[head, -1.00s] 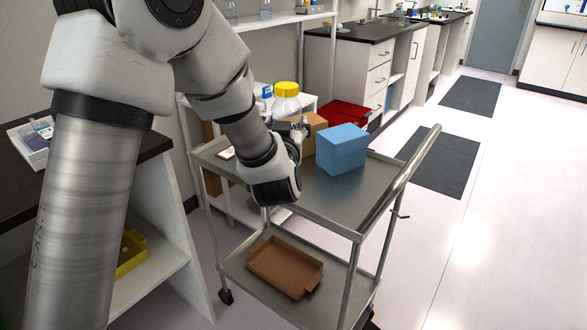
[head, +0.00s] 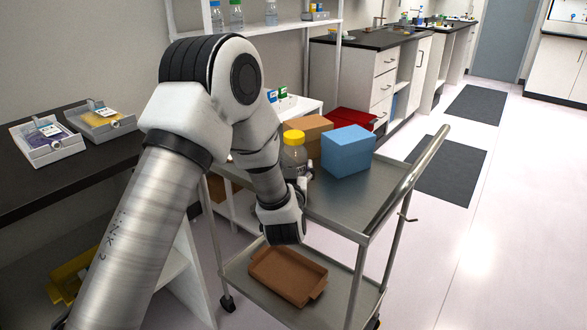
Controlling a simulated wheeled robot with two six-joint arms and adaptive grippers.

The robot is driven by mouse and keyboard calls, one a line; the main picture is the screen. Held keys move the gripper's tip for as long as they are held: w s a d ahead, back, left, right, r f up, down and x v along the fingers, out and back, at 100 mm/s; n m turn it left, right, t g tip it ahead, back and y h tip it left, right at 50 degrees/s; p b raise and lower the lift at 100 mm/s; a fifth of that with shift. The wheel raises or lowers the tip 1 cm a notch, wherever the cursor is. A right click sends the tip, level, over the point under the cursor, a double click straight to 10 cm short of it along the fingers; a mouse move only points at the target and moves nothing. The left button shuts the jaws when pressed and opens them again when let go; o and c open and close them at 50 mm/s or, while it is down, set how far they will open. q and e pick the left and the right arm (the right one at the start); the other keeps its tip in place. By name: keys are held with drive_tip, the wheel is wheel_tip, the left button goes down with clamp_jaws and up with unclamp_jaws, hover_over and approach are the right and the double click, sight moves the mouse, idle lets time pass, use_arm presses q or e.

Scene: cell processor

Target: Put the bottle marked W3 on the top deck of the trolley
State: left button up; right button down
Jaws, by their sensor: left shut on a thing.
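A clear bottle with a yellow cap (head: 293,150) is in my left gripper (head: 301,182), which is shut on it. The bottle is upright over the top deck of the trolley (head: 345,206), left of a blue box. Its lower part is hidden behind my gripper and wrist, so I cannot tell whether it touches the deck. No W3 mark can be read on it. My right gripper is not in view.
A blue box (head: 347,151) and a brown box (head: 308,134) stand by the bottle. A brown tray (head: 288,274) lies on the lower deck. The deck's near right part is clear. A raised handle (head: 413,180) runs along the right side.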

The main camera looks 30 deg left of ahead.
use_arm(q)
drive_tip(key=shift+f, duration=0.15)
drive_tip(key=o, duration=1.7)
drive_tip(key=shift+r, duration=0.25)
drive_tip(key=v, duration=1.2)
drive_tip(key=shift+f, duration=0.15)
